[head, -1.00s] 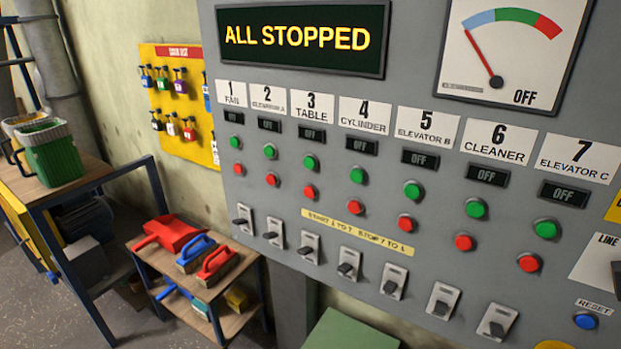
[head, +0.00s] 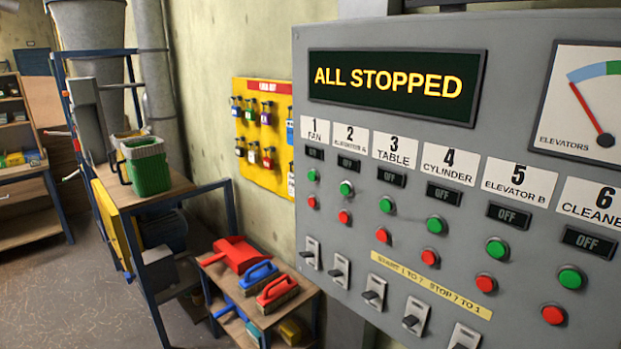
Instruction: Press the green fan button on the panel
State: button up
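The grey control panel (head: 420,30) fills the right half of the head view. Its display (head: 395,84) reads ALL STOPPED. The green fan button (head: 312,175) is at the panel's left end, under the label 1 FAN (head: 315,132) and a small dark indicator (head: 314,153). The red fan button (head: 312,202) sits just below it, and a toggle switch (head: 310,254) is lower down. Nothing covers the green fan button. My gripper is not in view.
A low shelf (head: 262,318) with a red dustpan (head: 236,253) and brushes stands left of the panel. A yellow lockout board (head: 262,165) hangs on the wall. A bench (head: 190,192) holds a green bucket (head: 148,167). Open floor (head: 60,290) lies at the left.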

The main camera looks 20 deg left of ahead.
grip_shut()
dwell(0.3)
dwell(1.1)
